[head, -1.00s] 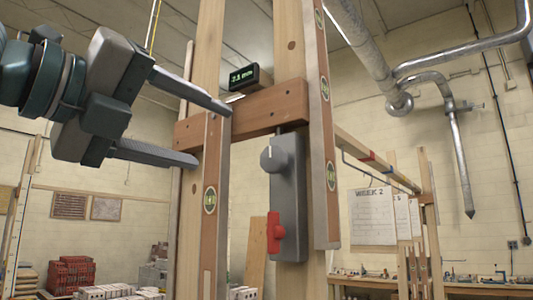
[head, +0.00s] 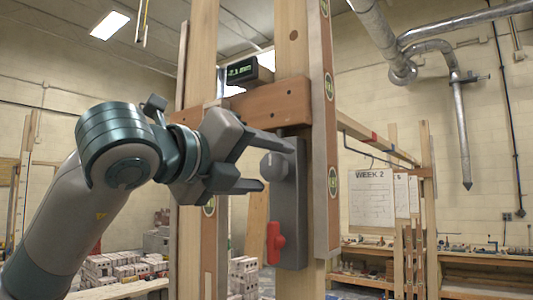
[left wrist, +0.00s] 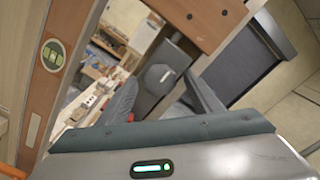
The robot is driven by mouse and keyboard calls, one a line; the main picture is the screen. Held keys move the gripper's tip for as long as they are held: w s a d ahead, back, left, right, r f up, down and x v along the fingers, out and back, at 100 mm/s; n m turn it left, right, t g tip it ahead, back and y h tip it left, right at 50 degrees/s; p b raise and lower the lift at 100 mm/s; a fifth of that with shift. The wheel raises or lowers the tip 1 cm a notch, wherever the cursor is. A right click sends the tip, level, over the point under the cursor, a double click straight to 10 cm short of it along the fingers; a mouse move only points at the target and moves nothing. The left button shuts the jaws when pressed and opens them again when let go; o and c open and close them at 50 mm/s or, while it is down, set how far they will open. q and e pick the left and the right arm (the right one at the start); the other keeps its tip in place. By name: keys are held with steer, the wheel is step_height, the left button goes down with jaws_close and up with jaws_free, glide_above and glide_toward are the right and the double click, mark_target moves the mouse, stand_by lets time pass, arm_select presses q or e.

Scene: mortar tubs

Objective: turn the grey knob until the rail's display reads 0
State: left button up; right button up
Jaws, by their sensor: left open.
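The grey knob (head: 271,166) sits on the upper part of a dark grey box (head: 289,210) fixed to a wooden post. The display (head: 241,71) above the wooden rail (head: 270,102) reads about 2.1 mm in green; a leading minus sign seems to show. My left gripper (head: 277,167) is open, its fingers pointing right toward the knob, one above and one below it in the head view. In the left wrist view the knob (left wrist: 158,78) shows between the two open fingers; contact cannot be told. My right gripper is not in view.
A red lever (head: 275,243) sticks out low on the grey box. Wooden uprights with levels (head: 332,181) stand on both sides. Blocks (head: 120,266) are stacked at the lower left, and a workbench (head: 385,252) stands behind at the right.

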arm_select(q)
steer(key=shift+w+d, duration=0.2)
steer(key=shift+w, duration=0.05)
steer(key=c, duration=1.1)
steer(key=shift+o, duration=0.2)
